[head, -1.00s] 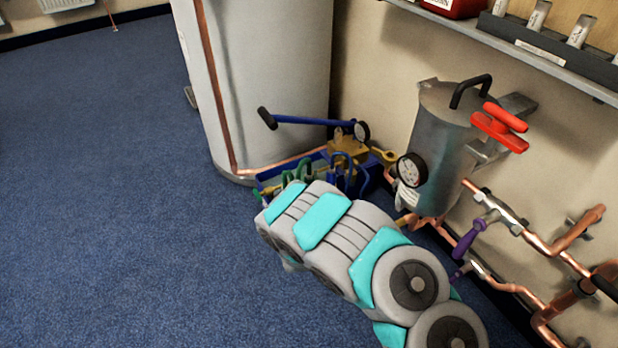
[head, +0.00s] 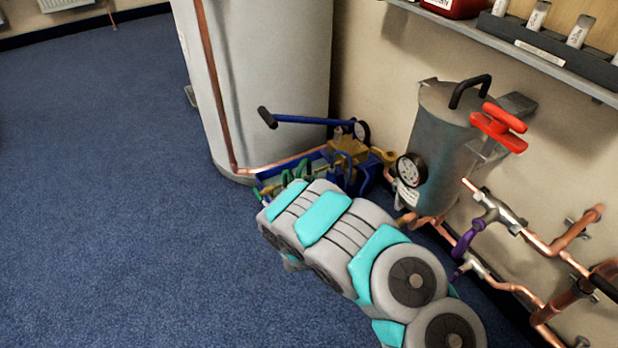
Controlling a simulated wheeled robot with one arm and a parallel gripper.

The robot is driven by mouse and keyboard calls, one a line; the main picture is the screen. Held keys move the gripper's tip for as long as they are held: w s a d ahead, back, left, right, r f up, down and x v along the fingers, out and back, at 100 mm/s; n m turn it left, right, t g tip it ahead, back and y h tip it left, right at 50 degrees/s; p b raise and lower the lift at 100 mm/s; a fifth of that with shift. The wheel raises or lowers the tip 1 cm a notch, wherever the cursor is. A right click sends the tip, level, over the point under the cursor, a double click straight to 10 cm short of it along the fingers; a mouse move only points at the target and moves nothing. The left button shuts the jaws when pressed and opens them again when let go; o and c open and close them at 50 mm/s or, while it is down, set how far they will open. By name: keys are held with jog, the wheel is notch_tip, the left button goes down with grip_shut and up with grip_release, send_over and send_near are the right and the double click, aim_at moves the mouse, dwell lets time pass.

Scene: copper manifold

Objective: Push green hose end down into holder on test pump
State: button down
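The test pump (head: 350,150) stands on the floor by the grey-white cylinder. It has a blue tray, a brass-coloured body, a small gauge and a long blue lever with a black grip. A green hose piece (head: 301,169) shows at the tray's left part, just beyond the end of my arm. Its end and the holder cannot be made out. My grey and turquoise arm reaches from the lower right towards the tray. Its own links hide my gripper, so its fingers and any hold on the hose are not seen.
The tall cylinder (head: 262,80) with a copper pipe stands behind the tray. A metal vessel (head: 444,150) with a gauge and red handle is at right. Copper pipes and a purple-handled valve (head: 464,242) run along the wall below a shelf. Blue carpet at left is clear.

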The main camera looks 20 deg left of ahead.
jog(key=shift+f, duration=0.5)
dwell(0.3)
jog(key=shift+c, duration=2.2)
grip_release()
jog(key=shift+s, duration=0.15)
jog(key=p+v, duration=0.1)
jog(key=v, duration=0.6)
jog(key=shift+s+d, duration=0.15)
jog(key=shift+s, duration=0.1)
